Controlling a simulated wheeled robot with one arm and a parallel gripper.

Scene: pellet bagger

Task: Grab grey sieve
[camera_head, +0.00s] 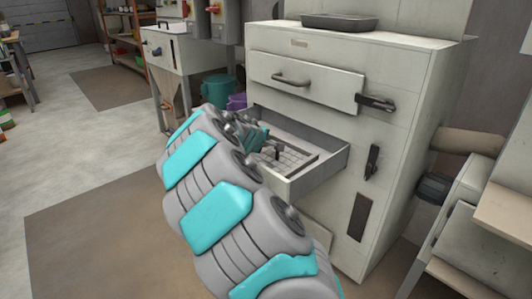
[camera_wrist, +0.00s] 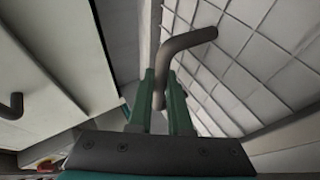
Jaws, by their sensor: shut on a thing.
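The grey sieve (camera_head: 297,161), a framed tray with a square wire grid, lies in the open drawer (camera_head: 318,172) of a pale cabinet. Its grid fills the right of the wrist view (camera_wrist: 262,62). A bent dark grey rod handle (camera_wrist: 190,40) stands up in front of the grid. My gripper (camera_wrist: 161,88) has its two green fingers shut on the lower part of this handle. In the head view my arm covers the left part of the drawer, and the fingertips are hard to make out.
The cabinet (camera_head: 405,115) has a closed upper drawer (camera_head: 305,85) with a bar handle just above the open one. A dark tray (camera_head: 340,22) sits on top. Green (camera_head: 218,90) and purple (camera_head: 236,102) buckets stand behind my arm. The floor at left is clear.

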